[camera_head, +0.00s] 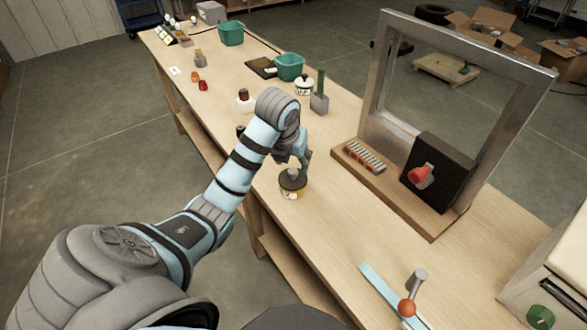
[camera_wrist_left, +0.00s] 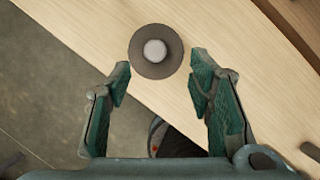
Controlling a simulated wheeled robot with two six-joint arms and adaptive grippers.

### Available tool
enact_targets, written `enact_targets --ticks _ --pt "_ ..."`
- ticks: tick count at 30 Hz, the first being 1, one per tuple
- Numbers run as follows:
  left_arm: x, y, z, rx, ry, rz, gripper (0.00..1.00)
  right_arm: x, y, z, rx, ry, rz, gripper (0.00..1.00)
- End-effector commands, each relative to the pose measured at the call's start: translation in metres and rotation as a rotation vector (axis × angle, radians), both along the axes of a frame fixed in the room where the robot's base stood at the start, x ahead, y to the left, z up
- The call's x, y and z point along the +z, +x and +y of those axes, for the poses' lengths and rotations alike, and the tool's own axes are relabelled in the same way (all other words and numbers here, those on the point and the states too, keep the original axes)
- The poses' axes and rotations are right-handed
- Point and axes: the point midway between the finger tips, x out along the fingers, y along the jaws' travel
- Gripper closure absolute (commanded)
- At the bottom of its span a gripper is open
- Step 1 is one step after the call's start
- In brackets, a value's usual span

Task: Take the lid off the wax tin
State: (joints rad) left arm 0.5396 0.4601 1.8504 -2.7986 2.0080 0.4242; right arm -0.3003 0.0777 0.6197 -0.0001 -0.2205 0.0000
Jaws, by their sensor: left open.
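The wax tin (camera_head: 291,191) is a short round tin with a yellow label, upright near the front left edge of the bench. Its dark round lid (camera_head: 293,179) with a grey knob is on top. In the left wrist view the lid (camera_wrist_left: 140,62) and its pale knob (camera_wrist_left: 155,51) show from above. My left gripper (camera_head: 296,163) is open and empty, just above the tin. In the left wrist view its fingertips (camera_wrist_left: 160,63) stand apart either side of the lid's near part, with the knob slightly beyond them. My right gripper is not in view.
A metal frame (camera_head: 376,70) on a wooden base with a black box (camera_head: 438,178) stands to the right. A white-and-green tin (camera_head: 304,86), a grey holder (camera_head: 319,103) and teal bins (camera_head: 290,67) stand farther back.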

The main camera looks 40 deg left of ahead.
Motion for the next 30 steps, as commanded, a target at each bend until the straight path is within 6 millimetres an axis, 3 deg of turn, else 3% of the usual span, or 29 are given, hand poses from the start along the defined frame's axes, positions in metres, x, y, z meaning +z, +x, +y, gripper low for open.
enact_targets --ticks 1,5,9,15,21,30 --pt "-0.015 0.003 0.001 0.001 0.0 -0.002 0.52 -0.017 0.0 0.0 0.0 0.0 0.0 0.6" --pt "-0.019 0.006 0.003 0.0 0.0 -0.002 0.52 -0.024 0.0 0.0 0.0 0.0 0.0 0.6" --pt "-0.037 0.01 0.009 0.0 0.0 0.0 0.52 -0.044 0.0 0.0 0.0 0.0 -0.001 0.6" --pt "-0.061 0.021 0.015 -0.001 -0.001 0.0 0.52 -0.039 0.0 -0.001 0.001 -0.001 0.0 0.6" --pt "-0.061 0.021 0.015 -0.001 0.0 -0.001 0.52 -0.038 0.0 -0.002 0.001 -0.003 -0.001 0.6" --pt "-0.061 0.021 0.015 -0.001 0.0 -0.001 1.0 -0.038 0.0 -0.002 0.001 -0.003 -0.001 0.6"
